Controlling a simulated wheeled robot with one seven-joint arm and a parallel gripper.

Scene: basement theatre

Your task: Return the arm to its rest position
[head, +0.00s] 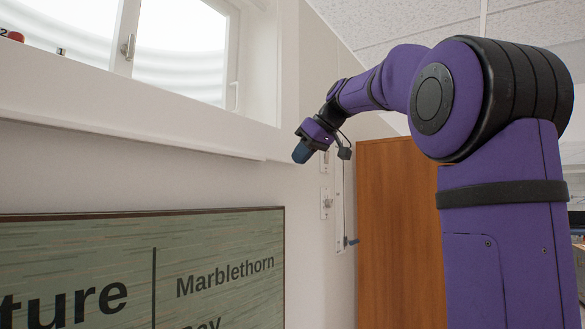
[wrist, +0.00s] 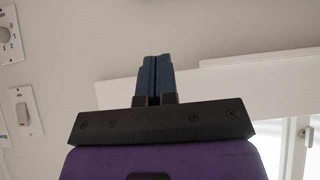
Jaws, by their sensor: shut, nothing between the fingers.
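My purple arm rises at the right of the head view and bends left and down toward the wall. My gripper (head: 302,152) hangs at its end, in front of the wall below the window's right corner. In the wrist view, my gripper (wrist: 155,58) shows two blue fingers pressed together with nothing between them. The wall and the white sill lie beyond the fingers there; I cannot tell the exact gap.
A window (head: 180,45) with a deep white sill (head: 120,105) is at upper left, small objects at its far left. A lettered green board (head: 120,270) is below. A brown wooden panel (head: 398,230) stands behind my arm. Wall switches (wrist: 22,112) are close by.

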